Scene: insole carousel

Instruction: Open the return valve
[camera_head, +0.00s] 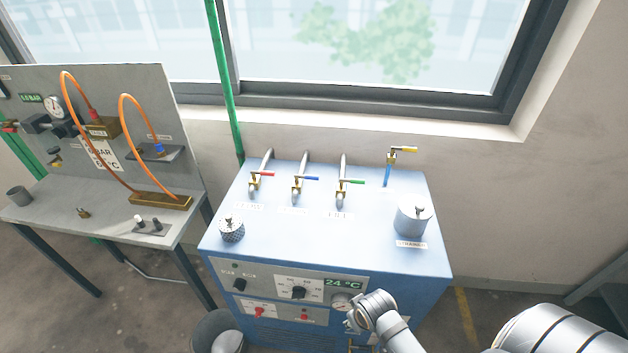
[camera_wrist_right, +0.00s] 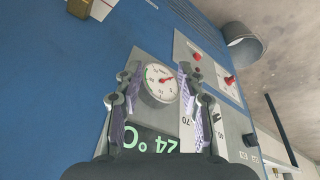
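The blue chiller cabinet (camera_head: 290,244) carries three brass valves on its top, with a red lever (camera_head: 266,173), a blue lever (camera_head: 311,178) and a green lever (camera_head: 356,182). A yellow lever (camera_head: 407,149) sits on a blue pipe at the back right. The small labels are too blurred to read, so I cannot tell which valve is the return. My right gripper (camera_head: 362,313) is in front of the cabinet's front panel, by the round gauge. In the right wrist view my right gripper (camera_wrist_right: 163,97) is open and empty, with the gauge (camera_wrist_right: 160,83) showing between its fingers. My left gripper is out of view.
A strainer pot (camera_head: 412,218) and a knurled cap (camera_head: 231,230) stand on the cabinet top. A grey bin (camera_head: 216,332) is on the floor in front. A bench (camera_head: 110,215) with orange hoses is at the left. The cabinet top's front middle is clear.

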